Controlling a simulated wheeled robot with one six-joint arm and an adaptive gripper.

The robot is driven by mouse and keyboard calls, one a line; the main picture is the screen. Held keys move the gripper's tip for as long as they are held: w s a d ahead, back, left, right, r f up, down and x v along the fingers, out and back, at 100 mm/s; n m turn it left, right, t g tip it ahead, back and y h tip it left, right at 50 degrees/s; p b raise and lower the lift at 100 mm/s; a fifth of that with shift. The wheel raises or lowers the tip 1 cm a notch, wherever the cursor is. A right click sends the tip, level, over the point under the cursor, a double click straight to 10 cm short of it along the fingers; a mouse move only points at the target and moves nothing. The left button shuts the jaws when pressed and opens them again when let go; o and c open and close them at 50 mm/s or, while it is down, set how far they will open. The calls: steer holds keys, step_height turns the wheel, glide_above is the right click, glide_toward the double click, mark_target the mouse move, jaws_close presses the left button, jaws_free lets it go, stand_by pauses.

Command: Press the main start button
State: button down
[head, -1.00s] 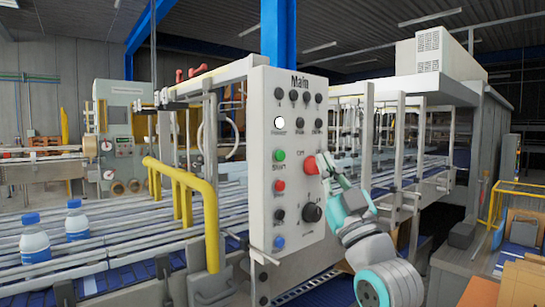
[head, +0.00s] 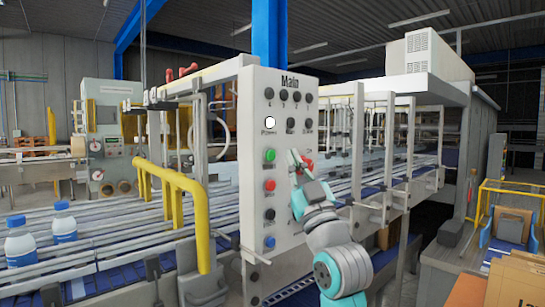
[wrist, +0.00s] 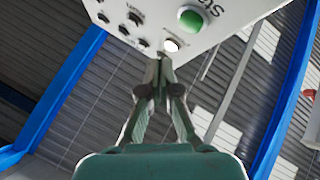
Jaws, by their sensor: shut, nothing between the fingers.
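The white panel marked "Main" (head: 255,200) stands upright in the middle of the head view. Its green start button (head: 270,155) is on the left column, below a lit white button (head: 270,122). The green button also shows at the top of the wrist view (wrist: 192,20), beside part of the "Start" lettering. My gripper (head: 293,154) is shut and empty, in front of the panel, to the right of the green button. In the wrist view its fingertips (wrist: 160,58) appear just below the lit white button. I see no contact with the green button.
A large red button (head: 308,164) sits close to the right of my fingers. A smaller red button (head: 269,185) is below the green one. Yellow guard rails (head: 190,200) stand left of the panel. Bottles (head: 63,222) stand on the conveyor at the left.

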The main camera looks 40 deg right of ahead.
mark_target(271, 155)
steer(key=shift+w, duration=1.5)
steer(key=shift+w, duration=0.1)
stand_by(0.3)
steer(key=shift+w+a, duration=0.1)
steer(key=shift+w, duration=0.2)
